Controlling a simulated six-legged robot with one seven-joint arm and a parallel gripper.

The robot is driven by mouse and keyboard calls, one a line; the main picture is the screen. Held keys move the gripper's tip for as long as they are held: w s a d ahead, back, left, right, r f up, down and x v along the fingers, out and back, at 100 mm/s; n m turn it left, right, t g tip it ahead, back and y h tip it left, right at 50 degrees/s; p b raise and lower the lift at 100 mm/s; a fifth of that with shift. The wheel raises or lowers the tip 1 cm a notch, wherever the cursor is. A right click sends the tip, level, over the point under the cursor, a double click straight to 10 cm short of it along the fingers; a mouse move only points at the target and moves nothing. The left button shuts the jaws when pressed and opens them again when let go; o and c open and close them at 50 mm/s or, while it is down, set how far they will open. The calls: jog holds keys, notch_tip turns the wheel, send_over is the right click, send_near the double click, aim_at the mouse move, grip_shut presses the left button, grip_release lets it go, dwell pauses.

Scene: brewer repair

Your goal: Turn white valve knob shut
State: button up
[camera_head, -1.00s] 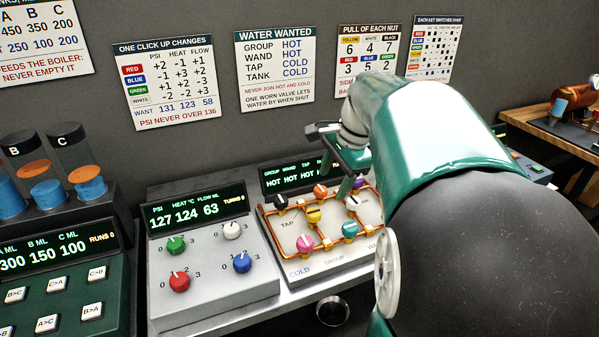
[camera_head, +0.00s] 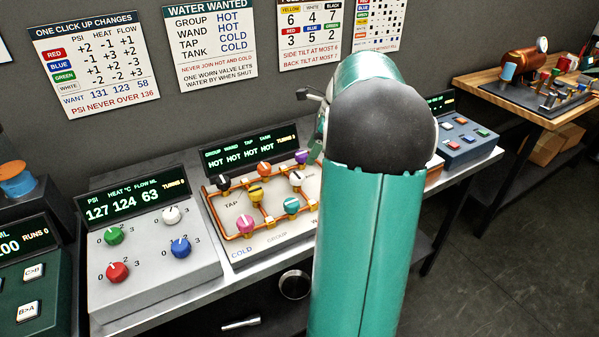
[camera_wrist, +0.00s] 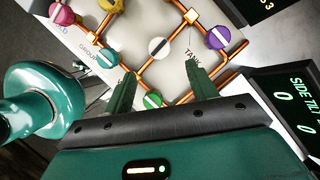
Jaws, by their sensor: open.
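The white valve knob (camera_head: 296,179) sits on the copper pipework of the valve panel (camera_head: 270,240). In the wrist view the white knob (camera_wrist: 158,48) has a dark slanted stripe and lies just past my fingertips, untouched. My gripper (camera_wrist: 160,82) is open and empty, its two green fingers spread either side of a green knob (camera_wrist: 152,101). In the head view my arm hides most of the gripper and the panel's right end. The panel display (camera_head: 250,154) reads HOT for group, wand, tap and tank, with TURNS 0.
Purple (camera_wrist: 219,37) and teal (camera_wrist: 107,56) knobs flank the white one closely. Pink (camera_head: 244,224), yellow (camera_head: 255,194), black (camera_head: 223,183) and orange (camera_head: 264,169) knobs share the panel. A grey dial panel (camera_head: 150,281) stands left, with its own white dial (camera_head: 171,215).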

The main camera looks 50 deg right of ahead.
aim_at(298, 176)
jog(key=x, duration=0.9)
jog(key=shift+a+f, duration=0.15)
jog(key=c, duration=1)
